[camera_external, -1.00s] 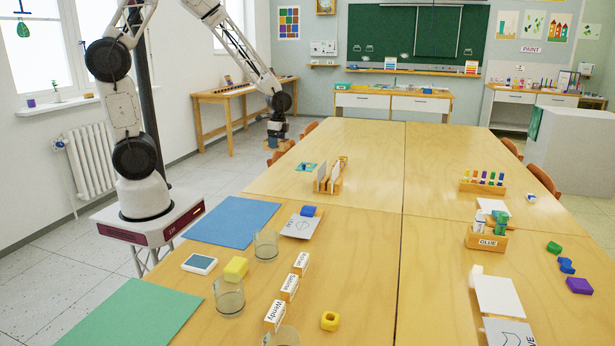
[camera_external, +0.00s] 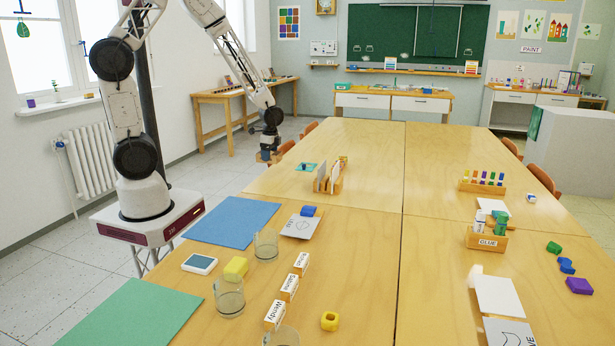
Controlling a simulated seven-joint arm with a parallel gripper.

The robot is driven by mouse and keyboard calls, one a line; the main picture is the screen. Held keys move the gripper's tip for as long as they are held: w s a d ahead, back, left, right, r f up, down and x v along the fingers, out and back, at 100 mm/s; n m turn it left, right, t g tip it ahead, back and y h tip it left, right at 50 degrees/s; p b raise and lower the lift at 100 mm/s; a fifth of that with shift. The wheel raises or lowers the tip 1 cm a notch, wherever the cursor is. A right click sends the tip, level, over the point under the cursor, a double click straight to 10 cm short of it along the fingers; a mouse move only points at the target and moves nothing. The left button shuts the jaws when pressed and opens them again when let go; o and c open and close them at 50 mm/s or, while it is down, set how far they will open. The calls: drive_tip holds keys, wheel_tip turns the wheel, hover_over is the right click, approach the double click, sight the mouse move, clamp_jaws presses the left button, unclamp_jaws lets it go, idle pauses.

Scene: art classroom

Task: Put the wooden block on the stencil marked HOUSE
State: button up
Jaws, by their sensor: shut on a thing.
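My gripper (camera_external: 268,154) is above the far left edge of the table, left of the wooden card holder. It is shut on a small brownish thing that looks like the wooden block; its outline is hard to make out. No stencil reads clearly as HOUSE. One pale grey stencil (camera_external: 298,227) lies in front of a blue block and its lettering is too small to read surely.
A wooden card holder (camera_external: 333,184) stands right of the teal card. Clear glasses (camera_external: 229,297), a yellow block (camera_external: 236,267) and name cards (camera_external: 289,287) are on the near left. A GLUE box (camera_external: 486,241) stands on the right. The table's far middle is clear.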

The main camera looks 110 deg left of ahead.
idle(0.3)
hover_over(300, 166)
drive_tip(key=shift+w+a+f, duration=0.2)
drive_tip(key=shift+a+f, duration=0.05)
drive_tip(key=shift+f, duration=0.5)
idle(0.4)
wheel_tip(300, 166, down, 2)
drive_tip(key=shift+f, duration=0.2)
drive_tip(key=shift+c, duration=0.3)
drive_tip(key=shift+s+d+f, duration=0.1)
drive_tip(key=shift+d+f, duration=0.05)
drive_tip(key=shift+f, duration=0.6)
drive_tip(key=c, duration=0.4)
drive_tip(key=o, duration=1.6)
drive_tip(key=shift+c, duration=0.2)
drive_tip(key=shift+r, duration=0.1)
drive_tip(key=shift+r, duration=0.15)
wheel_tip(300, 166, up, 12)
drive_tip(key=w, duration=0.1)
drive_tip(key=shift+w, duration=0.15)
